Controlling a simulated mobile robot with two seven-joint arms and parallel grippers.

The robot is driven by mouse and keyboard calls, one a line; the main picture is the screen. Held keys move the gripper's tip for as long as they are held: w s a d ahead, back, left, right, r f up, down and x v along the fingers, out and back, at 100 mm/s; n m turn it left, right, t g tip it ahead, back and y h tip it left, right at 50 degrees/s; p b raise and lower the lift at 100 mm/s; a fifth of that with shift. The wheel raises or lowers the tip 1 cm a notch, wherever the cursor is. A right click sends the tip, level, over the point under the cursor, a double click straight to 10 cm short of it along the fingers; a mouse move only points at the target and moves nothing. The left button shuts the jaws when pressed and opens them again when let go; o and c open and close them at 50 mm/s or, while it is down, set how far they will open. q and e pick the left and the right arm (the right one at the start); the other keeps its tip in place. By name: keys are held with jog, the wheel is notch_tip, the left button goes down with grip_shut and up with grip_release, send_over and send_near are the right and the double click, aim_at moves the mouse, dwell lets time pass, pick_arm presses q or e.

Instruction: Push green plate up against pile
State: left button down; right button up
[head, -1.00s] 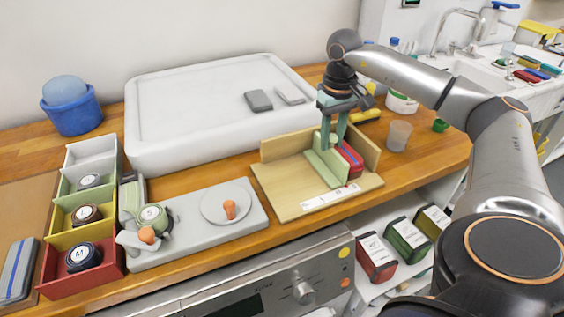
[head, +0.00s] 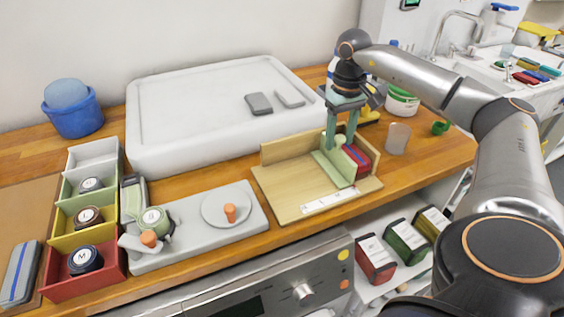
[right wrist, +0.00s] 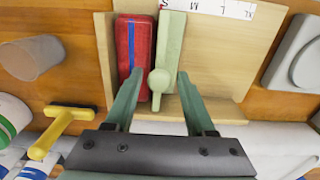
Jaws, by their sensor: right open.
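The green plate (head: 326,168) is an upright pale green panel with a foot and a round knob (right wrist: 160,80), standing in a wooden tray (head: 284,189). The pile (head: 357,158), red folded cloth with a blue stripe, lies right of it; it also shows in the right wrist view (right wrist: 137,60), left of the plate. Plate and pile look side by side, with little or no gap. My right gripper (right wrist: 159,76) is open, pointing down, one finger on each side of the knob. My left gripper is not in view.
The tray has raised back and right walls; a size strip (head: 329,201) lies on its front edge. A grey board (head: 190,246) with a round disc is to the left. A cup (head: 397,138) and a yellow-handled tool (right wrist: 58,130) sit close beyond the walls.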

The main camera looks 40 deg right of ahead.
notch_tip(320, 180, up, 7)
jog(key=p, duration=0.6)
jog(key=shift+r, duration=0.2)
jog(key=shift+f, duration=0.1)
